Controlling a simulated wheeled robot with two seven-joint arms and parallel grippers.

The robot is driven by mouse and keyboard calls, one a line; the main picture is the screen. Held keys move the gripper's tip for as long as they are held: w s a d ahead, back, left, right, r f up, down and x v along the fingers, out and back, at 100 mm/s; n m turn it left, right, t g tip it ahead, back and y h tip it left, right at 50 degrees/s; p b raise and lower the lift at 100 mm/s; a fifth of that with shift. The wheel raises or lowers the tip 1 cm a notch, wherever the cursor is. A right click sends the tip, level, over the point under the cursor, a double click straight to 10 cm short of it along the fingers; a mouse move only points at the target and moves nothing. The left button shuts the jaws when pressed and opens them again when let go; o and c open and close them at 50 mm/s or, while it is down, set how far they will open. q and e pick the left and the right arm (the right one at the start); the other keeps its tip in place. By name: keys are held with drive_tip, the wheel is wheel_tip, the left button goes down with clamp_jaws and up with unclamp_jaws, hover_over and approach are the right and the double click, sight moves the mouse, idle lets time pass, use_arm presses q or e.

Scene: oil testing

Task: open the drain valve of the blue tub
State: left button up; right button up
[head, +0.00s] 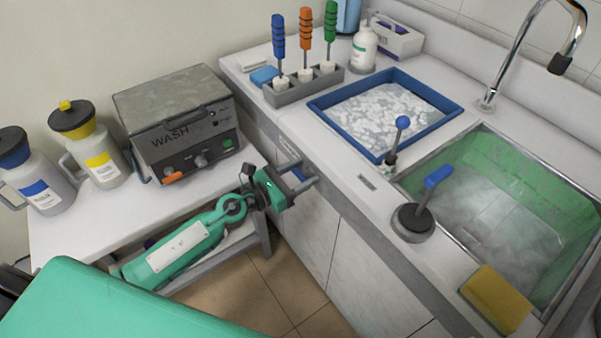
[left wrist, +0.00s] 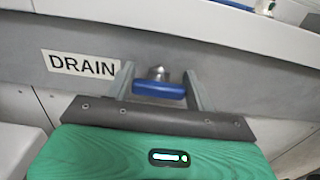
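The blue tub (head: 342,131) sits on the counter left of the sink and holds whitish, foamy contents. The drain valve shows in the left wrist view as a blue handle (left wrist: 158,90) on a metal stem, on the grey counter front beside a DRAIN label (left wrist: 81,65). The handle lies crosswise, roughly level in that view. My left gripper (head: 300,175) is at the counter front below the tub, its fingers apart. In the left wrist view the fingers (left wrist: 159,88) stand on either side of the handle; whether they touch it is unclear. My right gripper is out of view.
The sink (head: 405,183) with murky water is at right, with a blue-handled plunger (head: 414,222) and a yellow sponge (head: 497,299) by its edge. A WASH machine (head: 180,125) and jugs (head: 98,157) stand on the left bench. Cabinet doors are below the counter.

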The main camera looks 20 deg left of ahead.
use_arm(q)
drive_tip(key=shift+n, duration=0.3)
drive_tip(key=shift+r+n, duration=0.1)
drive_tip(key=shift+n, duration=0.2)
drive_tip(key=shift+n+p, duration=0.55)
drive_tip(key=shift+n, duration=0.15)
drive_tip(key=n+p, duration=0.1)
drive_tip(key=n, duration=0.1)
drive_tip(key=n+p, duration=0.1)
drive_tip(key=n, duration=0.4)
drive_tip(key=shift+w+a+p, duration=0.2)
drive_tip(key=shift+a+p, duration=0.05)
drive_tip(key=shift+p, duration=0.15)
drive_tip(key=n+p, duration=0.1)
drive_tip(key=n, duration=0.1)
drive_tip(key=n+p, duration=0.1)
drive_tip(key=n, duration=0.1)
drive_tip(key=shift+f+n, duration=0.2)
drive_tip(key=shift+n, duration=0.1)
drive_tip(key=shift+f+n+p, duration=0.1)
drive_tip(key=shift+n+p, duration=0.3)
drive_tip(key=shift+n, duration=0.7)
drive_tip(key=shift+f+n+p, duration=0.15)
drive_tip(key=shift+n+p, duration=0.2)
drive_tip(key=shift+n, duration=0.45)
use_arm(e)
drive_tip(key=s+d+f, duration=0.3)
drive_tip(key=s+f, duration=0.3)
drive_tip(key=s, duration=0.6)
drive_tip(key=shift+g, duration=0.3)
